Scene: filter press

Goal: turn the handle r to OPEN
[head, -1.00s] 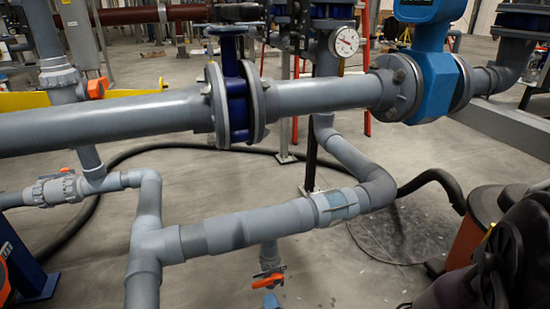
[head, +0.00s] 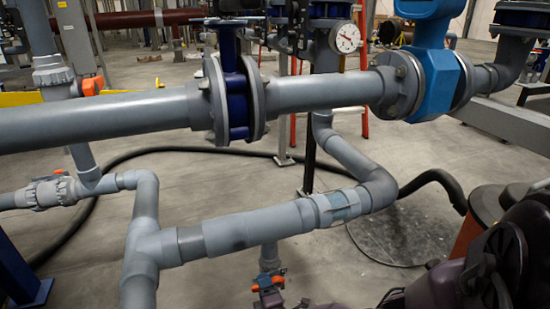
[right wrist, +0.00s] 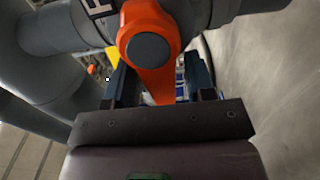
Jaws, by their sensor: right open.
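The orange valve handle (head: 268,281) sits on a short grey pipe hanging below the lower horizontal pipe, at the bottom of the head view. In the right wrist view, the orange handle (right wrist: 147,35) fills the upper middle, with its round grey hub facing me and its lever pointing down between the fingers. My right gripper (head: 270,291) is at the handle in the head view. In the right wrist view, my right gripper (right wrist: 156,75) is open, with one dark blue finger on each side of the lever. Whether either finger touches it, I cannot tell. My left gripper is not in view.
The grey lower pipe (head: 235,229) runs just above the handle. A large flanged pipe (head: 110,118) crosses higher up, with a blue flow meter (head: 433,80) and a dial gauge (head: 346,38). Another orange handle (head: 93,86) is at left. A black hose (head: 150,155) lies on the floor.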

